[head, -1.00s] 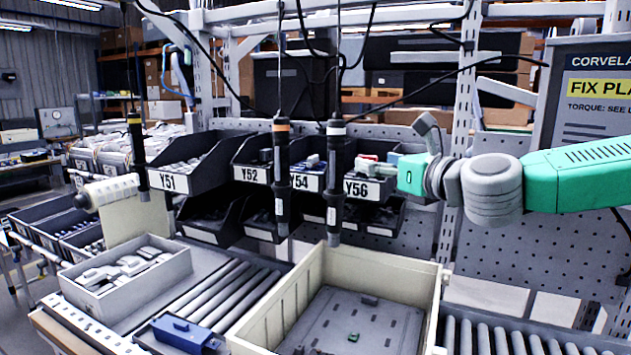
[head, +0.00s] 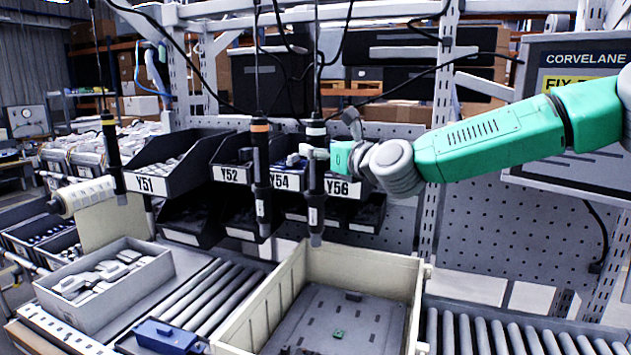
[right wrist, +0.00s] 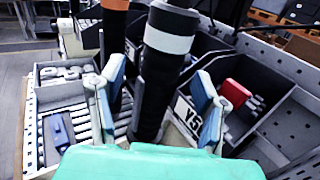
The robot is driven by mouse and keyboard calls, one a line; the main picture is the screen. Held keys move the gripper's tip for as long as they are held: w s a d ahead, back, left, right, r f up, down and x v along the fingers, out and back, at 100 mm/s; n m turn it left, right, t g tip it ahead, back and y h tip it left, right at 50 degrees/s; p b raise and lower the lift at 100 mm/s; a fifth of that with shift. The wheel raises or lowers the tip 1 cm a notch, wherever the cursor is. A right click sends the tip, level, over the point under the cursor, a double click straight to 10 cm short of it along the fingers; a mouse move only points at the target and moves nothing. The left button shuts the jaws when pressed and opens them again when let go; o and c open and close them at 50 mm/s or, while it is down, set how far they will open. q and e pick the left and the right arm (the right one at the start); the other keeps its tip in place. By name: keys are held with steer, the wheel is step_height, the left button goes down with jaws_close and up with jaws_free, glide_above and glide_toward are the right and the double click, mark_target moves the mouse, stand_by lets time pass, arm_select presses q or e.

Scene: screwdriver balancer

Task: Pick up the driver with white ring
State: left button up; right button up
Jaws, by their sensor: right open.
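The driver with the white ring (head: 316,182) hangs upright from its cable above the cream bin in the head view. My right gripper (head: 314,153) is open and has reached it from the right, just below the ring. In the right wrist view, the white-ring driver (right wrist: 157,95) stands between the two spread fingers of my right gripper (right wrist: 158,88), and I see a gap to the right finger. The driver with the orange ring (head: 261,175) hangs just left of it; it also shows beside the left finger (right wrist: 113,35). My left gripper is not in view.
A yellow-ring driver (head: 112,155) hangs further left. Black labelled bins (head: 175,180) stand close behind the drivers. Below are a cream bin (head: 385,262), a grey tray of parts (head: 85,318), a blue part (head: 165,335) and rollers (head: 500,330). Cables hang from above.

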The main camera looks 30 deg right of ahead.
steer(key=shift+w, duration=1.15)
steer(key=shift+a, duration=0.2)
jaws_close()
